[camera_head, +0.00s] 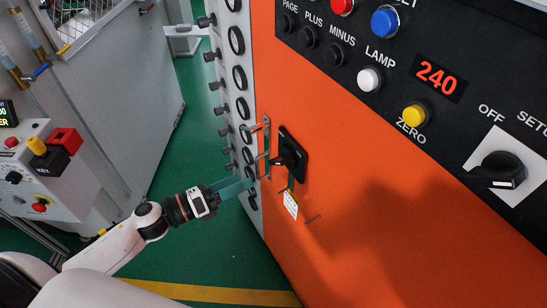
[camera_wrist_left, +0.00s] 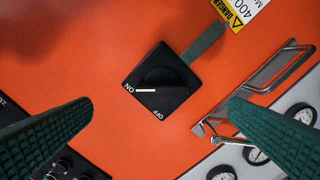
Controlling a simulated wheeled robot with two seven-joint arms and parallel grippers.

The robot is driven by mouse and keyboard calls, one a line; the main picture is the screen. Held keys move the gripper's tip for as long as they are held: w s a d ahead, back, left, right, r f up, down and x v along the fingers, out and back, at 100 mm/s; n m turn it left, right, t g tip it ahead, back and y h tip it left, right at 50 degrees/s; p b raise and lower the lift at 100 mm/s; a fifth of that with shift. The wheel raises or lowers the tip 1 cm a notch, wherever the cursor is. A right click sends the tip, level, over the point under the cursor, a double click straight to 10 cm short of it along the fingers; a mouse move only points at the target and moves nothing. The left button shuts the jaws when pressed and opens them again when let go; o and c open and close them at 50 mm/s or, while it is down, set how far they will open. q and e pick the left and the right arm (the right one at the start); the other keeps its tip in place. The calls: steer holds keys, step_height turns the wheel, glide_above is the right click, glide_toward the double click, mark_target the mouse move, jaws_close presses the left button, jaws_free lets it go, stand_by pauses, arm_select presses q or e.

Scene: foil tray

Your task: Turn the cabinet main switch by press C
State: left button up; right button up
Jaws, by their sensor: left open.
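The main switch (camera_head: 290,155) is a black square plate with a rotary knob on the orange cabinet front, near its left edge. In the left wrist view the switch (camera_wrist_left: 165,82) shows ON and OFF labels, and the knob's white mark is at ON. My left gripper (camera_head: 250,184) is in front of the cabinet's left edge, beside and below the switch. In its wrist view the green fingers of the gripper (camera_wrist_left: 160,108) are wide apart, with the switch framed between and beyond them and nothing held. My right gripper is not in view.
A metal handle (camera_wrist_left: 270,73) stands out beside the switch, close to one finger. Round gauges (camera_head: 239,78) line the grey side strip. A selector knob (camera_head: 500,171), buttons and a red 240 display (camera_head: 439,77) are at right.

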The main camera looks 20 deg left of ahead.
mark_target(274, 164)
arm_select(q)
steer(key=p+x, duration=0.3)
steer(key=x, duration=0.6)
steer(key=shift+w, duration=0.35)
steer(key=shift+w+d, duration=0.4)
steer(key=shift+d, duration=0.05)
steer(key=shift+c, duration=0.9)
steer(key=c, duration=0.8)
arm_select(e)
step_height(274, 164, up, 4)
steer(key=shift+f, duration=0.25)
